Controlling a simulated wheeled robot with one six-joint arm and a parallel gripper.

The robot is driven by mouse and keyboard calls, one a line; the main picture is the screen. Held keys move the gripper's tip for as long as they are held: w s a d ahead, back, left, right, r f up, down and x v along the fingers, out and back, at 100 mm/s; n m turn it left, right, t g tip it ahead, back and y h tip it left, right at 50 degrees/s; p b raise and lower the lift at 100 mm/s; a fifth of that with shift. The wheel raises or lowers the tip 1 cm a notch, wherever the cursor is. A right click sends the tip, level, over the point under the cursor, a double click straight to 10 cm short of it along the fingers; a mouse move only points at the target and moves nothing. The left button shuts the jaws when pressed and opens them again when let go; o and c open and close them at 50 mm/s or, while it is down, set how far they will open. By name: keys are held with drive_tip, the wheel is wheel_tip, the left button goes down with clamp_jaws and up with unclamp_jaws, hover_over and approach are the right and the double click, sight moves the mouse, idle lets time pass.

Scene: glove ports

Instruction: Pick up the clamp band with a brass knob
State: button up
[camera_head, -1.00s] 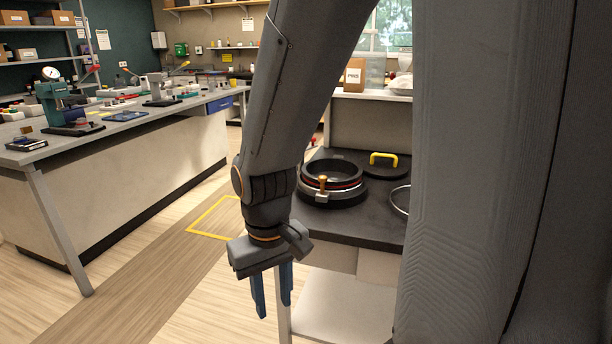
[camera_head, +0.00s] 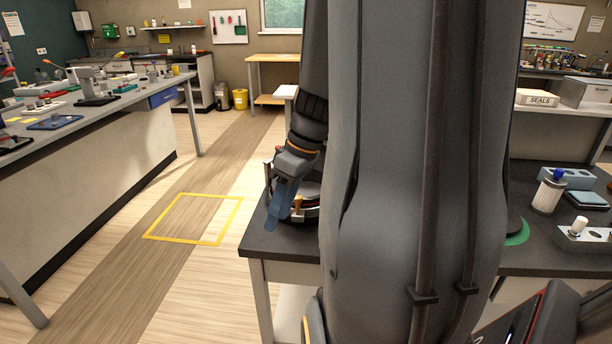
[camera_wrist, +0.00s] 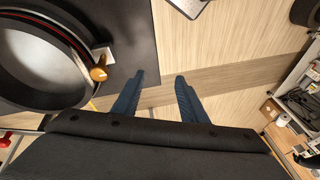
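The clamp band (camera_head: 308,212) shows in the head view as a narrow pale strip with a brass knob (camera_head: 297,203), on a round black port ring at the counter's near left corner. My arm and gripper hide most of it. In the wrist view the brass knob (camera_wrist: 98,73) sticks out from a pale bracket (camera_wrist: 104,55) at the ring's right side. My gripper (camera_wrist: 160,77) is open and empty; both blue fingers are apart, to the right of the knob and not touching it. In the head view my gripper (camera_head: 276,218) overlaps the ring's left side.
The dark counter (camera_head: 285,238) ends close to the ring, with open floor beyond its edge. A yellow floor square (camera_head: 190,218) lies left. A white-and-blue cartridge (camera_head: 548,192) and a grey holder (camera_head: 585,238) stand on the counter at right. A long bench (camera_head: 95,155) is at left.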

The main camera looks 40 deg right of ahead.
sight(297, 197)
drive_tip(key=s+d+r+n+t+p, duration=0.1)
drive_tip(key=d+r+n+t+p, duration=0.15)
drive_tip(key=d+r, duration=0.6)
drive_tip(key=shift+n+t+y, duration=0.35)
drive_tip(key=shift+y, duration=0.05)
drive_tip(key=shift+w+f+p, duration=0.4)
drive_tip(key=shift+w+f, duration=0.15)
drive_tip(key=shift+f, duration=0.85)
drive_tip(key=shift+w+f+p, duration=0.45)
drive_tip(key=shift+w+f, duration=0.05)
drive_tip(key=shift+f, duration=0.9)
drive_tip(key=shift+w+f+p, duration=0.4)
drive_tip(key=shift+w+f, duration=0.15)
drive_tip(key=shift+f, duration=0.85)
clamp_jaws()
